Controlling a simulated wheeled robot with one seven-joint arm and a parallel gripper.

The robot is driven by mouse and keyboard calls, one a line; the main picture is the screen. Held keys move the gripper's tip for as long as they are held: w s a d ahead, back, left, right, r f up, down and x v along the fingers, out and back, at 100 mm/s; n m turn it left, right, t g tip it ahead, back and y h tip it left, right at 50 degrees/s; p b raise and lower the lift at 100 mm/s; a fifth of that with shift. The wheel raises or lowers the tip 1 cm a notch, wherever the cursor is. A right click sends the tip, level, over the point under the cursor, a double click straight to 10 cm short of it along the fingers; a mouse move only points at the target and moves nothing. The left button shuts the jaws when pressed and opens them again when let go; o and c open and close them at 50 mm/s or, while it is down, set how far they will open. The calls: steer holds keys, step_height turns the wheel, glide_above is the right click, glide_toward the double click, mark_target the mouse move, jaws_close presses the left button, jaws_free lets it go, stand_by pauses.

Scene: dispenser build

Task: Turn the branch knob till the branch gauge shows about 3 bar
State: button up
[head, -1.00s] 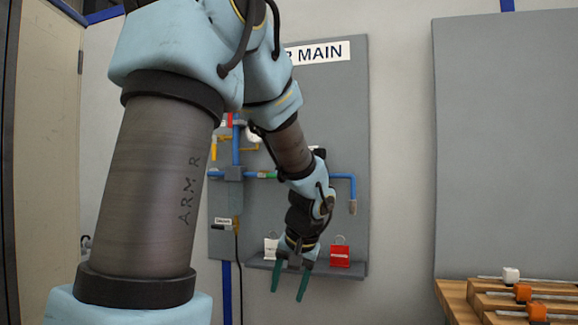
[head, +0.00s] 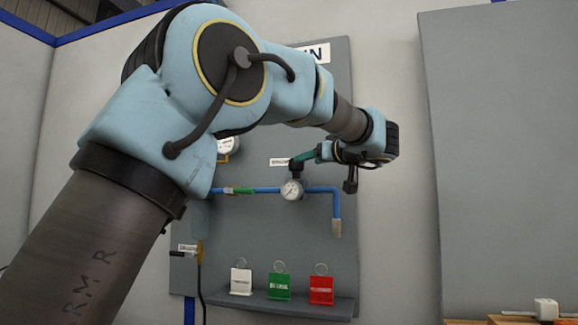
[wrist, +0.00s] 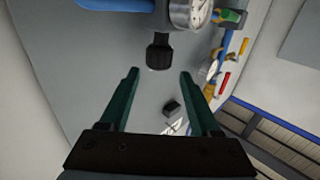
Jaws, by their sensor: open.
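The branch gauge (head: 292,190) is a round white dial on the blue pipe; its needle is too small to read. In the wrist view its dial (wrist: 200,12) is cut off by the top edge. The black branch knob (wrist: 159,50) juts from the gauge fitting toward my gripper; in the head view the knob (head: 295,167) sits just above the dial, partly behind a green finger. My gripper (wrist: 159,74) is open, its two green fingers pointing at the knob, with the knob centred just beyond the tips. In the head view my gripper (head: 305,158) comes in from the right.
The blue pipe (head: 322,190) runs right, then bends down. Another gauge (head: 228,144) is partly behind my arm. Below, a shelf (head: 270,303) holds white (head: 241,281), green (head: 279,285) and red (head: 321,289) tags. A wooden rack stands at the lower right.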

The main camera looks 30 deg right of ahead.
mark_target(296, 171)
steer(key=w+p, duration=0.2)
steer(key=w, duration=0.6)
steer(key=shift+w+a, duration=0.1)
steer(key=shift+w, duration=0.1)
steer(key=shift+f, duration=0.1)
jaws_close()
